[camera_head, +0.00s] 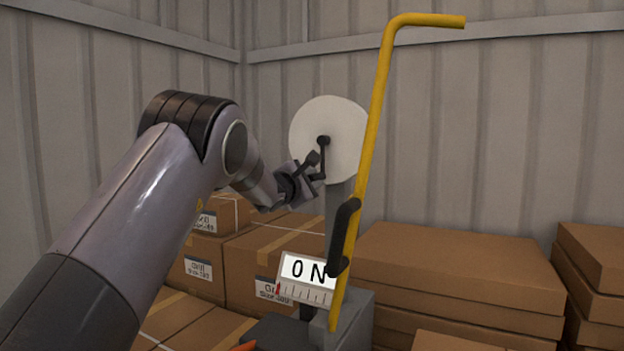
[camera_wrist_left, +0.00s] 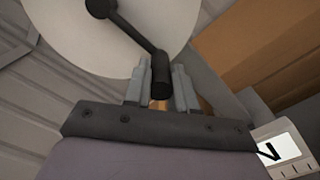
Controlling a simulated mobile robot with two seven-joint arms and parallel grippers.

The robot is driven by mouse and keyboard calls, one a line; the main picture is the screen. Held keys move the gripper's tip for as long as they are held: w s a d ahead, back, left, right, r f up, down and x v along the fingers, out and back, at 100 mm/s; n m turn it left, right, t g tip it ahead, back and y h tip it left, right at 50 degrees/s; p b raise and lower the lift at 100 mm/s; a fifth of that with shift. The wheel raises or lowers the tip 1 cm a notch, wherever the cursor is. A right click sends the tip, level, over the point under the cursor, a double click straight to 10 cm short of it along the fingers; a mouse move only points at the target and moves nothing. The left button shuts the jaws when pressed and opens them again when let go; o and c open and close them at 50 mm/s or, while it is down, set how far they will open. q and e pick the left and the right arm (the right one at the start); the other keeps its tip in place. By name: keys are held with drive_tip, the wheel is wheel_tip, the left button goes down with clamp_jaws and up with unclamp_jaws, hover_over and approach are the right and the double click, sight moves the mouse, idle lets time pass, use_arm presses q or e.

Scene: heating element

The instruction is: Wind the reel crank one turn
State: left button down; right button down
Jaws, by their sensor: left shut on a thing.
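The pale round reel (camera_head: 345,125) stands on a grey post in the head view. Its dark crank (camera_head: 324,141) runs from the hub down to the left; in the wrist view the crank arm (camera_wrist_left: 130,32) slants down to a dark cylindrical handle (camera_wrist_left: 161,78). My left gripper (camera_head: 314,172) is at the reel's lower left, at the crank's outer end. In the wrist view its two grey fingers (camera_wrist_left: 162,80) stand on either side of the handle, shut on it. My right gripper is not in view.
A tall yellow bent bar (camera_head: 376,110) with a black grip (camera_head: 343,237) rises just right of the reel. Cardboard boxes (camera_head: 450,270) fill the lower background, before corrugated walls (camera_head: 500,130).

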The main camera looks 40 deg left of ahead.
use_arm(q)
drive_tip(key=c, duration=0.9)
unclamp_jaws()
drive_tip(key=shift+s, duration=0.1)
drive_tip(key=shift+b+v, duration=0.8)
drive_tip(key=shift+v, duration=2.7)
